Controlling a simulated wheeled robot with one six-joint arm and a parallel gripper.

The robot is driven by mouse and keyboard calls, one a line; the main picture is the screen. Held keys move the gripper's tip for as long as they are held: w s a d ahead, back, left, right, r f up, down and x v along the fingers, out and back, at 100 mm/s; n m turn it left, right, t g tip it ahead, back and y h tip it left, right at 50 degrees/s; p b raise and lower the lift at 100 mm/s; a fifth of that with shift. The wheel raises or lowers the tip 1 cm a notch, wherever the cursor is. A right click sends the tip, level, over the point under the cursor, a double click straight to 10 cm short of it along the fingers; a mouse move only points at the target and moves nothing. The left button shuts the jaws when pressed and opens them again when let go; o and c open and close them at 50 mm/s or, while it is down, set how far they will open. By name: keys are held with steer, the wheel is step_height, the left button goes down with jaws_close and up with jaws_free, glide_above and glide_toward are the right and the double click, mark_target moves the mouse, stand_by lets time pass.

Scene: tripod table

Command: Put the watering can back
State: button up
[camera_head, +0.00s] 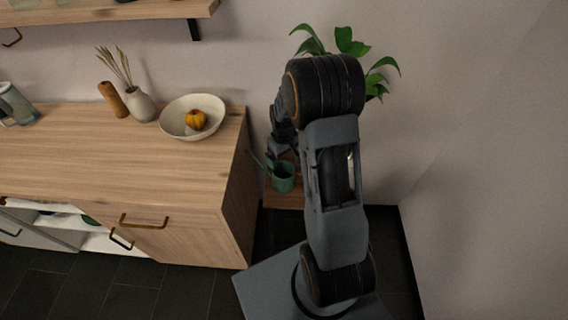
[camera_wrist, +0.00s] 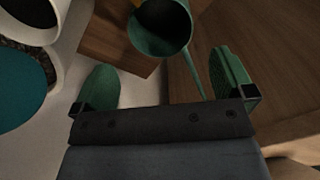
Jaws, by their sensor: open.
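The green-teal watering can (camera_head: 283,178) stands on a small wooden table (camera_head: 285,200) between the cabinet and the wall. In the wrist view the can (camera_wrist: 160,32) shows its dark open top just beyond my fingers, and a thin green spout or handle (camera_wrist: 190,72) runs from it toward the space between them. My gripper (camera_wrist: 166,84) is open, with its two green pads apart and nothing visibly clamped. In the head view my gripper is close above the can and partly hidden by my arm.
A wooden cabinet (camera_head: 120,150) with a white bowl (camera_head: 180,128) stands left of the can. A leafy plant (camera_head: 345,42) is behind my arm. White pots (camera_wrist: 35,18) and a teal round surface (camera_wrist: 18,92) are at the wrist view's left. The wall is close on the right.

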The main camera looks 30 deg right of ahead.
steer(key=s+a+r+m+t, duration=0.1)
steer(key=s+a+r, duration=0.3)
steer(key=s+r, duration=0.4)
steer(key=s+a+r+m+t, duration=0.1)
steer(key=s+a+r+t, duration=0.1)
steer(key=s+a+r, duration=0.3)
steer(key=s+r, duration=0.3)
steer(key=r, duration=0.2)
steer(key=shift+a+r+m, duration=0.3)
steer(key=shift+r, duration=0.1)
